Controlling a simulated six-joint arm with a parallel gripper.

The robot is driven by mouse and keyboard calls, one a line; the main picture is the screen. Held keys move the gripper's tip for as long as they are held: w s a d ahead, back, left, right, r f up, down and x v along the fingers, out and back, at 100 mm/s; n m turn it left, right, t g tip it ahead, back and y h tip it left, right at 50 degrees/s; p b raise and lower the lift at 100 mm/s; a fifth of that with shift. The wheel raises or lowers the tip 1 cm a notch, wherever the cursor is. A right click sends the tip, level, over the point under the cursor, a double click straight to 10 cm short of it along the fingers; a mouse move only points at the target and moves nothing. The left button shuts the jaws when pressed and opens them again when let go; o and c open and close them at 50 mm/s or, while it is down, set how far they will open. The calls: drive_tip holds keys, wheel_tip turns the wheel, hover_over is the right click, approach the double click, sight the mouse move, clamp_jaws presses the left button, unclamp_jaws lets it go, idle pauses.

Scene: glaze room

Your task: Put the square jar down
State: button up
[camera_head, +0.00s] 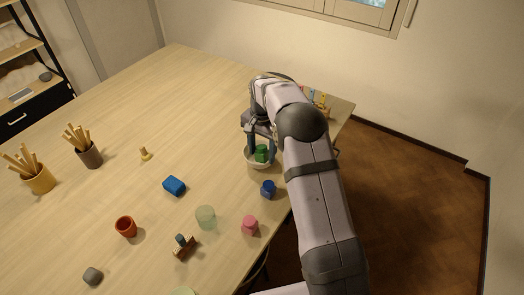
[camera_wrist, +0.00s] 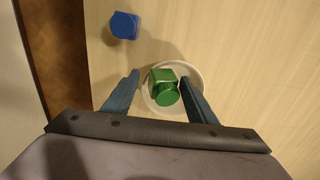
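A green jar with a square body and a round lid (camera_head: 261,153) sits in a white bowl (camera_head: 250,163). In the wrist view the green jar (camera_wrist: 163,86) is inside the rim of the bowl (camera_wrist: 150,103), its lid facing toward me. My gripper (camera_wrist: 160,77) is open, with one finger on each side of the jar. A gap shows between the left finger and the jar; the right finger is close to it, and I cannot tell if it touches. In the head view my gripper (camera_head: 260,146) is over the bowl.
A blue jar (camera_head: 268,188) stands near the table edge, also in the wrist view (camera_wrist: 124,25). A pink jar (camera_head: 250,225), pale green cup (camera_head: 205,217), blue block (camera_head: 174,186) and orange cup (camera_head: 126,227) stand nearby.

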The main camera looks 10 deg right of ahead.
sight(263, 157)
idle(0.3)
wheel_tip(263, 157, up, 12)
drive_tip(key=b, duration=0.2)
drive_tip(key=shift+r+b, duration=0.25)
drive_tip(key=shift+b, duration=0.05)
idle(0.3)
drive_tip(key=s+f+n, duration=0.3)
drive_tip(key=s, duration=0.7)
drive_tip(key=s+f+n, duration=0.3)
drive_tip(key=s, duration=0.8)
drive_tip(key=s+f+n, duration=0.3)
drive_tip(key=s+f, duration=0.1)
drive_tip(key=s, duration=0.7)
drive_tip(key=shift+s+d, duration=0.2)
